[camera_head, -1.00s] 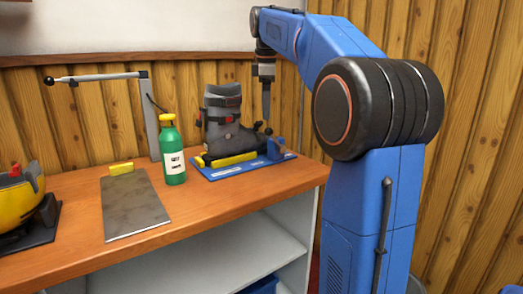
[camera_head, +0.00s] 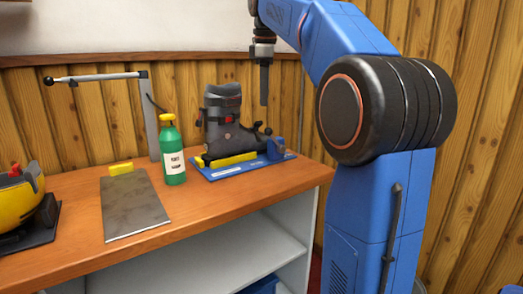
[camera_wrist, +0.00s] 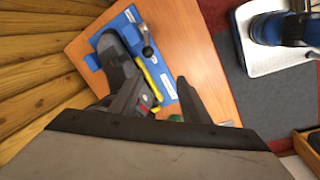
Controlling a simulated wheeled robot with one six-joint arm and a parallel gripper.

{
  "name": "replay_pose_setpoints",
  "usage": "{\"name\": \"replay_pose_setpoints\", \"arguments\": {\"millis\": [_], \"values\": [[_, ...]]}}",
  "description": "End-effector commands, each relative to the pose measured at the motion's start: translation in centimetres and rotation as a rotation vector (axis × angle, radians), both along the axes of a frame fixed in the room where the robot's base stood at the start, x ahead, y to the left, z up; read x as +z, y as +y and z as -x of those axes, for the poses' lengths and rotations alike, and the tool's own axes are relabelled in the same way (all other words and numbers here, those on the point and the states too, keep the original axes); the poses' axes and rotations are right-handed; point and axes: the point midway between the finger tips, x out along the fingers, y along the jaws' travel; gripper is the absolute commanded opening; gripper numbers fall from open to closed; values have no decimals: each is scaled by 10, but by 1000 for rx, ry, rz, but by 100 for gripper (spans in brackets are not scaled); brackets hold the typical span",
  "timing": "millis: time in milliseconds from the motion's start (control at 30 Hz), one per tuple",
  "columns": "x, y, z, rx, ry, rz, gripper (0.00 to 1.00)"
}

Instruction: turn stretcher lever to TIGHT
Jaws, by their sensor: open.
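A grey ski boot (camera_head: 222,130) stands on a blue stretcher base (camera_head: 228,172) at the back right of the bench. At its toe end are a blue block (camera_head: 275,148) and a short lever with a black knob (camera_head: 268,131). The wrist view shows the base (camera_wrist: 128,17) and the dark knob (camera_wrist: 148,52) from above; the label lettering is too small to read. My gripper (camera_head: 264,103) hangs pointing down, above the knob and apart from it. It is open and empty. In the wrist view its fingers (camera_wrist: 160,92) partly cover the boot.
A green bottle with a yellow cap (camera_head: 172,152) stands left of the base. A grey slab (camera_head: 133,205) with a yellow block, a grey post with a horizontal arm (camera_head: 150,115) and a yellow device (camera_head: 22,195) are further left. The wooden wall is close behind.

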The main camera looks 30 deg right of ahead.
Motion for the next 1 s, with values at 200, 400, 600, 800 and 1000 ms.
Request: {"name": "replay_pose_setpoints", "arguments": {"millis": [200,400,600,800,1000], "values": [[-14,16,18,-58,-21,-14,43],[-30,30,37,-125,-44,-32,43],[-49,45,57,-191,-69,-51,43],[-70,59,77,-257,-91,-73,43],[-91,71,97,-320,-111,-95,43]]}}
